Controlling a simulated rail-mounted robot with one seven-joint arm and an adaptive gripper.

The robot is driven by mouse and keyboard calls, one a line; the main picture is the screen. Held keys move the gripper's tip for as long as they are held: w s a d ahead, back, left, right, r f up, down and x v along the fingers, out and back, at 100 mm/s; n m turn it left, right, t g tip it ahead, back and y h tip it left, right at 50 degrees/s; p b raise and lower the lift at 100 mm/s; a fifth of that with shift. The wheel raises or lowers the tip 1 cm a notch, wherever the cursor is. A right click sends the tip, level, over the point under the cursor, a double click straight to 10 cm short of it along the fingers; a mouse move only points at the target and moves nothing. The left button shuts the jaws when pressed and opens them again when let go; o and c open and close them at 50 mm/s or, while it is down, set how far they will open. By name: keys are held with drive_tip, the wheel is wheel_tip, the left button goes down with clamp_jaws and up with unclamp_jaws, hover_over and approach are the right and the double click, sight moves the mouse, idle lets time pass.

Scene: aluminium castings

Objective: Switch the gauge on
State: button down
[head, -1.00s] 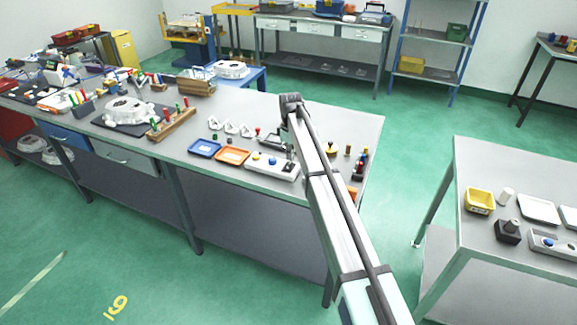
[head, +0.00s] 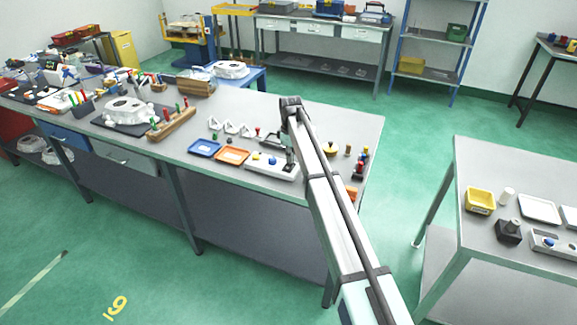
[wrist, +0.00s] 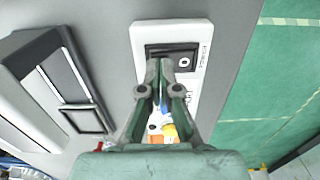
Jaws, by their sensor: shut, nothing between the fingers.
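A long white control box (head: 268,165) lies near the front edge of the main bench, with a yellow and a blue knob on its top. In the wrist view its white panel (wrist: 205,28) carries a black switch (wrist: 184,54) with a round mark. My gripper (head: 290,163) is over the right end of the box. In the wrist view its fingers (wrist: 165,63) are shut and empty, with the tips in front of the switch's lower left part. I cannot tell whether they touch it. The fingers partly hide the blue and yellow-orange knobs.
A blue tray (head: 204,148) and an orange tray (head: 232,155) lie left of the box. A grey and black framed object (wrist: 75,85) lies beside the panel in the wrist view. Small coloured parts stand right of my arm. The green floor lies beyond the bench edge.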

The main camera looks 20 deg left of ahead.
drive_tip(key=shift+f, duration=0.45)
drive_tip(key=shift+r, duration=0.15)
drive_tip(key=shift+r+p, duration=1.35)
drive_tip(key=shift+r, duration=2.05)
